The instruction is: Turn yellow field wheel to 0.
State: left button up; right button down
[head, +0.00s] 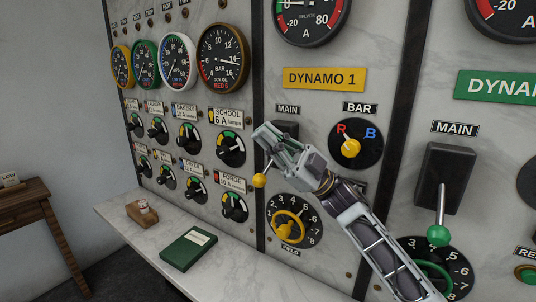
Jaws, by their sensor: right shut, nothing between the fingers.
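The yellow field wheel (301,229) is on a round black dial (309,211) labelled FIELD, low on the DYNAMO 1 panel. Its yellow hand knob (283,232) sits at the wheel's lower left. My right gripper (266,134) is shut and empty, above the wheel and in front of the DYNAMO 1 MAIN switch, not on the wheel. Whether it touches the switch I cannot tell. My left gripper is out of view.
The yellow ball (259,181) of the MAIN lever hangs just below my right gripper. A BAR selector (351,147) is to the right, with a green-balled lever (438,235) beyond my forearm. A marble ledge (243,265) holds a green book (188,249).

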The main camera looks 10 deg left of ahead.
aim_at(284, 230)
jog(key=k+j, duration=0.25)
jog(key=k, duration=0.2)
jog(key=k+j, duration=0.25)
jog(key=k, duration=0.25)
jog(key=k+j, duration=0.25)
jog(key=k, duration=0.2)
